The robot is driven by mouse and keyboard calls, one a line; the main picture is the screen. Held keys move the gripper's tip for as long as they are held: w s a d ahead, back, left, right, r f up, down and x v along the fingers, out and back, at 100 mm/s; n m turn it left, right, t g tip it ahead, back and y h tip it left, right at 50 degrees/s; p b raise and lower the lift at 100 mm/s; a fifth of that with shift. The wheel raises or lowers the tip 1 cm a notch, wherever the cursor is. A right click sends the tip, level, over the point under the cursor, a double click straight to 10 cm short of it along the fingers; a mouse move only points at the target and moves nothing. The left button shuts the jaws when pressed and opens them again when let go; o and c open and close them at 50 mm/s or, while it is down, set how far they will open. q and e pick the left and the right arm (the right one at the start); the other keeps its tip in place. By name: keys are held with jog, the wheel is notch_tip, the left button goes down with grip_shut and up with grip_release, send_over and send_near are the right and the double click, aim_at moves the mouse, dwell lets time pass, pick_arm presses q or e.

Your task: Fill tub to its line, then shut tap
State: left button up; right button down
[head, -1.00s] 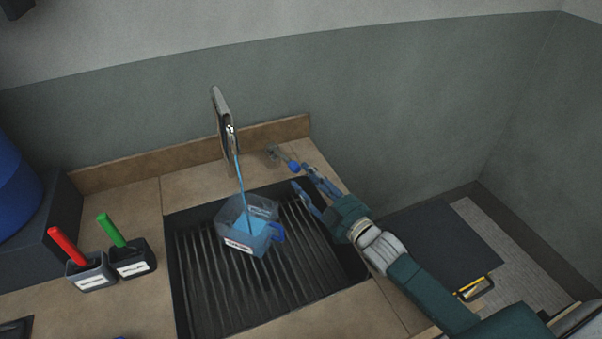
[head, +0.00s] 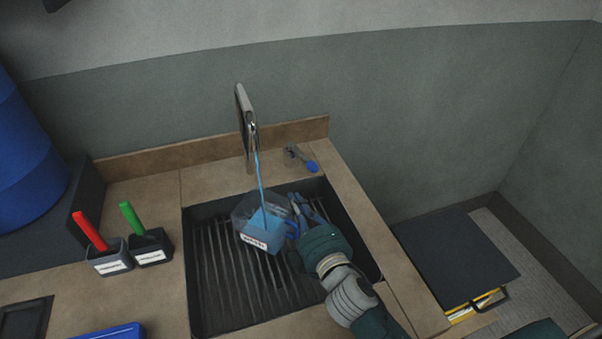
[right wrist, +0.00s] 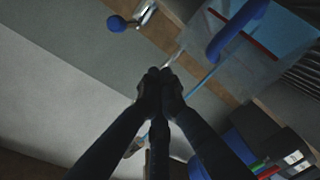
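The clear tub (head: 243,212) stands in the sink under the tap (head: 246,118), with blue water in it. A blue stream runs from the spout into the tub. The tub's blue handle (right wrist: 236,32) and a red line show in the right wrist view; I cannot tell the water level against the line. The tap's blue-ended lever (head: 311,166) is on the counter right of the spout; its blue knob shows in the right wrist view (right wrist: 117,23). My right gripper (head: 299,201) is beside the tub's handle side, its fingertips together (right wrist: 161,76) and empty. My left gripper is out of view.
The black ribbed sink (head: 215,290) is clear left of the tub. Two dark holders with a red pen (head: 90,231) and a green pen (head: 132,218) stand on the left counter. A blue barrel (head: 25,150) stands far left. A dark-topped box (head: 455,255) is lower right.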

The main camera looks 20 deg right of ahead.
jog(key=h, duration=0.1)
jog(key=n+b, duration=0.1)
jog(key=b, duration=0.1)
send_near(301, 155)
jog(key=w+a, duration=0.3)
jog(key=a, duration=0.3)
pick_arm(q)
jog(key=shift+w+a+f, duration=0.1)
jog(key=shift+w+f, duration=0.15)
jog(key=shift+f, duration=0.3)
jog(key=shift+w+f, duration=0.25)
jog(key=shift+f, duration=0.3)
pick_arm(e)
jog(key=shift+h, duration=0.4)
jog(key=d, duration=0.2)
jog(key=w+d, duration=0.1)
jog(key=d, duration=0.1)
jog(key=shift+f, duration=0.4)
pick_arm(q)
jog(key=shift+p, duration=0.3)
